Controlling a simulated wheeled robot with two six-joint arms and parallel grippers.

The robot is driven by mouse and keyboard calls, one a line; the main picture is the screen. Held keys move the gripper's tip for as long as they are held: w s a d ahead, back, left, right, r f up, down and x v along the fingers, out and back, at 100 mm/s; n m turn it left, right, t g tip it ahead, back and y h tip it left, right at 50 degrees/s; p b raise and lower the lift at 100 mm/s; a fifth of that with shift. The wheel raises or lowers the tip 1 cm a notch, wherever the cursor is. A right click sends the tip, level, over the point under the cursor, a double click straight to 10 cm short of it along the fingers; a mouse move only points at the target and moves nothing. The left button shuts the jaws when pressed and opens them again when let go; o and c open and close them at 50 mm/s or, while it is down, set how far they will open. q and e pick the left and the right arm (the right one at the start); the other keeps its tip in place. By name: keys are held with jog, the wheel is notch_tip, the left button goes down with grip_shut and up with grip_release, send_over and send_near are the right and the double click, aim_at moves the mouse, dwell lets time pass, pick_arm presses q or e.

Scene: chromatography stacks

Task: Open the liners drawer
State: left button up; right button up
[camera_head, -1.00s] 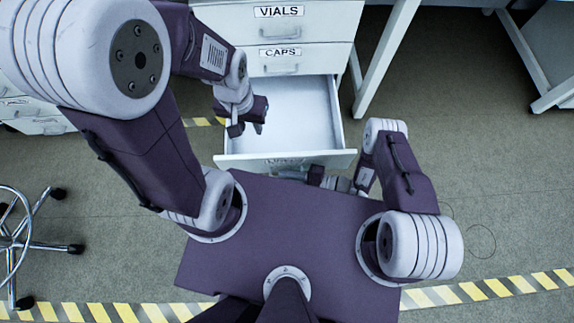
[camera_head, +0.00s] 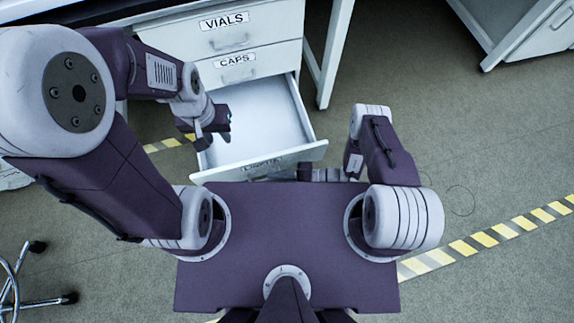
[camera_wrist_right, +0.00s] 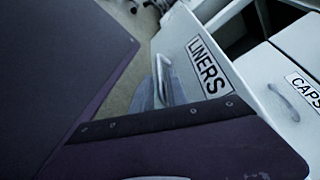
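The liners drawer (camera_head: 258,112) is pulled out, with its white, empty-looking inside in view below the caps drawer. Its front panel (camera_head: 305,154) is close to my body, and its label is partly hidden in the head view. In the right wrist view the LINERS label (camera_wrist_right: 208,66) and a metal handle (camera_wrist_right: 176,88) show clearly. My left gripper (camera_head: 212,134) hangs open and empty over the drawer's left side. My right gripper (camera_head: 304,172) is low at the drawer front, mostly hidden by my body; whether its fingers hold the handle cannot be told.
The vials drawer (camera_head: 250,27) and caps drawer (camera_head: 260,64) above are shut. A table leg (camera_head: 331,60) stands right of the cabinet. A wheeled chair base (camera_head: 35,300) is at lower left. The floor on the right is clear, crossed by yellow-white tape (camera_head: 485,239).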

jog(key=shift+p+v, duration=0.65)
jog(key=shift+v, duration=2)
jog(key=w+d+r+n+h, duration=0.1)
jog(key=d+r+n+h, duration=0.1)
jog(key=d+r+h, duration=0.5)
jog(key=w+d+r+n+h, duration=0.1)
jog(key=d+r+n+h, duration=0.25)
jog(key=r, duration=0.75)
jog(key=w+d+r+n+h, duration=0.1)
jog(key=d+r+h, duration=0.4)
jog(key=r, duration=0.4)
notch_tip(320, 180, up, 36)
jog(key=p, duration=3.5)
jog(key=shift+d+r, duration=0.2)
jog(key=shift+d, duration=0.15)
